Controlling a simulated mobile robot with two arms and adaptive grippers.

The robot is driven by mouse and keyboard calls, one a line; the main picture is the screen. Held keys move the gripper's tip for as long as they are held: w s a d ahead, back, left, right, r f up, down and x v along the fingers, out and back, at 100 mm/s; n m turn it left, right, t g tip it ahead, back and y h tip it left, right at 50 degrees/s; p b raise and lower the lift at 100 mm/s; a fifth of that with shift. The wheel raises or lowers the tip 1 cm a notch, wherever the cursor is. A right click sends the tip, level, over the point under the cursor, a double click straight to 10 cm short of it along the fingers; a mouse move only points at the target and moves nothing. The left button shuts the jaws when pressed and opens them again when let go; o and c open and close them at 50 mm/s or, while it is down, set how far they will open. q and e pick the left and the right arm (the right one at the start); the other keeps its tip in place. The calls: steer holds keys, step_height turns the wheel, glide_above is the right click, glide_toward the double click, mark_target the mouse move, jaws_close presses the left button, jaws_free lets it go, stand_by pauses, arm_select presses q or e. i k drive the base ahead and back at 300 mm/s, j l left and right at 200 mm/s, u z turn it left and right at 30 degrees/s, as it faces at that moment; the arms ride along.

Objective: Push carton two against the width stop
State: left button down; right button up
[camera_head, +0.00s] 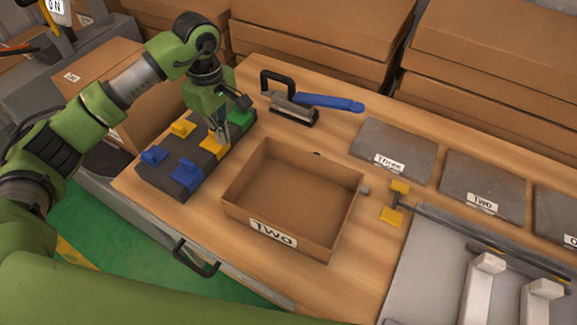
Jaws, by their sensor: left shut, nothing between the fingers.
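Carton two (273,232) is an open, empty brown box with a white "TWO" label on its near side. It stands on the wooden table near the middle. A small grey block (365,190) shows just at its right side; I cannot tell if they touch. A yellow-ended metal piece (396,203) sits further right; I cannot tell which part is the width stop. My left gripper (222,142) is shut and empty, pointing down over the dark block with coloured parts, left of and behind the carton. My right gripper is not in view.
The dark block (166,176) carries blue, yellow and green pieces. Grey plates labelled "Three" (396,143) and "Two" (483,180) lie at right. Stacked cartons (310,40) stand behind the table.

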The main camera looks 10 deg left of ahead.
mark_target(302, 200)
steer(key=k+z, duration=0.2)
steer(key=z, duration=0.15)
steer(key=k+l+z, duration=0.15)
steer(key=z, duration=0.25)
steer(key=k+l+z, duration=0.15)
steer(key=z, duration=0.2)
steer(key=k+l, duration=0.05)
